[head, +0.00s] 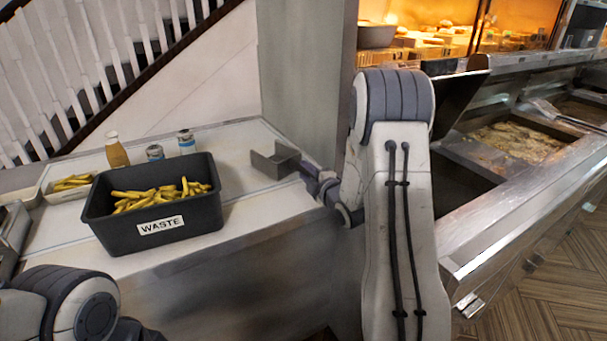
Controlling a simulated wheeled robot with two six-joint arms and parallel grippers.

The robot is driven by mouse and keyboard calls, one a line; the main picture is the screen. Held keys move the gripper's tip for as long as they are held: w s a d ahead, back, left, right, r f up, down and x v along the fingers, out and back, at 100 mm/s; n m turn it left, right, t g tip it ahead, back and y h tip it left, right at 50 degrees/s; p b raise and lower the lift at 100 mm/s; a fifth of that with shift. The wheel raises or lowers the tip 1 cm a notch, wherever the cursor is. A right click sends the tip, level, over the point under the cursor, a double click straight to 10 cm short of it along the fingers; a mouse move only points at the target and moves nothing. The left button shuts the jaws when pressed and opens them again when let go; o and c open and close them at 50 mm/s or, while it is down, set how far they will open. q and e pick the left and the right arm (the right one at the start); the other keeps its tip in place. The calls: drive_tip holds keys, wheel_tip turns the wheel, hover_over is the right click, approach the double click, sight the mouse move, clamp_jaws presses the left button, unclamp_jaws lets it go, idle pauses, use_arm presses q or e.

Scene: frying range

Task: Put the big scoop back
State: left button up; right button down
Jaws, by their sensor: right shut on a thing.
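The big scoop (275,162) is a grey, open metal box shape over the right part of the counter, right of the waste bin. My right gripper (322,186) is at the scoop's right side, shut on it, with the handle mostly hidden by the gripper and my right arm. I see no food in the scoop. I cannot tell whether it touches the counter. My left gripper is out of view; only part of my left arm shows at the bottom left.
A black bin (205,212) labelled WASTE holds fries on the counter (275,205). Behind it stand a sauce bottle (116,150) and two small jars (186,141). A white tray (58,192) of fries is at left. The fryer (515,140) is at right.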

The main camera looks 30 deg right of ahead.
drive_tip(key=c, duration=0.5)
unclamp_jaws()
drive_tip(key=shift+c, duration=0.2)
drive_tip(key=shift+f, duration=0.1)
